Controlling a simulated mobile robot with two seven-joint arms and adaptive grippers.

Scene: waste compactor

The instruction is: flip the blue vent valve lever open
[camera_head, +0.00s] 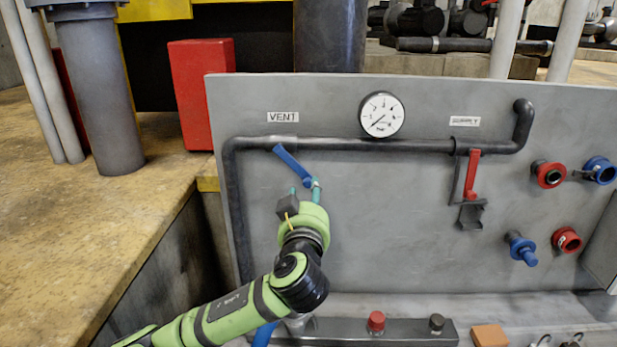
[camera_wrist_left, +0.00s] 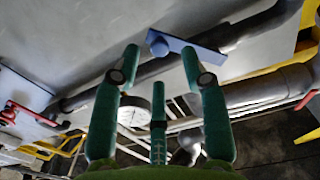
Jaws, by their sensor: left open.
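The blue vent valve lever (camera_head: 289,161) hangs from the black pipe just below the VENT label (camera_head: 283,117), slanting down and to the right. My left gripper (camera_head: 304,188) is at its lower end, with its teal fingers pointing up at it. In the left wrist view the fingers (camera_wrist_left: 160,52) are spread apart. My right gripper is in neither view.
A red supply lever (camera_head: 472,174) hangs down on the right above a dark bracket. A pressure gauge (camera_head: 382,115) sits above the pipe (camera_head: 380,145). Red and blue couplings fill the panel's right side. A red button (camera_head: 376,321) is on the front ledge. The panel's middle is bare.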

